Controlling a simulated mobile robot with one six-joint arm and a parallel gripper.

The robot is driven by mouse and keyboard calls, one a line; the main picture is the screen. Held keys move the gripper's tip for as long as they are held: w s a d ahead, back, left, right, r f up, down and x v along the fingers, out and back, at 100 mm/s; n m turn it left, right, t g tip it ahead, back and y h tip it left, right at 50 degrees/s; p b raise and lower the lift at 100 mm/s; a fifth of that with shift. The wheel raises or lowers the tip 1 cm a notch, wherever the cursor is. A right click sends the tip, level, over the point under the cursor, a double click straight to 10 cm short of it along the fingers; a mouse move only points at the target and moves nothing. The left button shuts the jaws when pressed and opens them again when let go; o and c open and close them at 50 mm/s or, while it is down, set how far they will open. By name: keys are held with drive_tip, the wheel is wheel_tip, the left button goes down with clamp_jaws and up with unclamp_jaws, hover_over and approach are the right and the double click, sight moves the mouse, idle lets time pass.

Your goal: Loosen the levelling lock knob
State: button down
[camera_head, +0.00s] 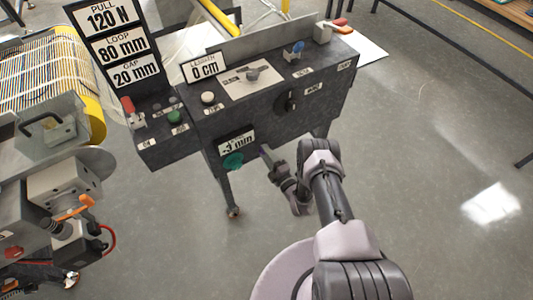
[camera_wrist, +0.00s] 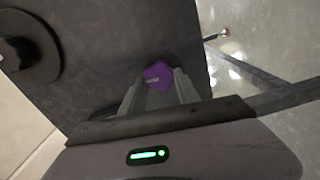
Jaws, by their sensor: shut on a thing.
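A small purple lobed knob (camera_wrist: 158,74) with a pale mark sits on the dark face of the console, between my fingertips in the wrist view. My gripper (camera_wrist: 157,90) is shut on it. In the head view my gripper (camera_head: 267,155) reaches the lower front of the console, and only a sliver of purple shows there. A teal knob (camera_head: 233,160) is just left of my gripper, under a sign reading -3 mm (camera_head: 237,142). No label for the purple knob is readable.
The dark console (camera_head: 250,120) stands on legs and carries a black round dial (camera_head: 291,101), which also shows in the wrist view (camera_wrist: 30,48). Red (camera_head: 127,105) and green (camera_head: 175,117) buttons are at its left. Rollers and a machine with an orange lever (camera_head: 75,207) stand left. Floor at right is clear.

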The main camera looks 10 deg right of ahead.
drive_tip(key=shift+f+n, duration=0.1)
drive_tip(key=shift+n, duration=0.5)
drive_tip(key=c, duration=0.9)
unclamp_jaws()
drive_tip(key=p+v, duration=0.4)
drive_tip(key=v, duration=1.3)
drive_tip(key=shift+s+p, duration=0.25)
drive_tip(key=shift+p, duration=0.15)
drive_tip(key=shift+w+d, duration=0.1)
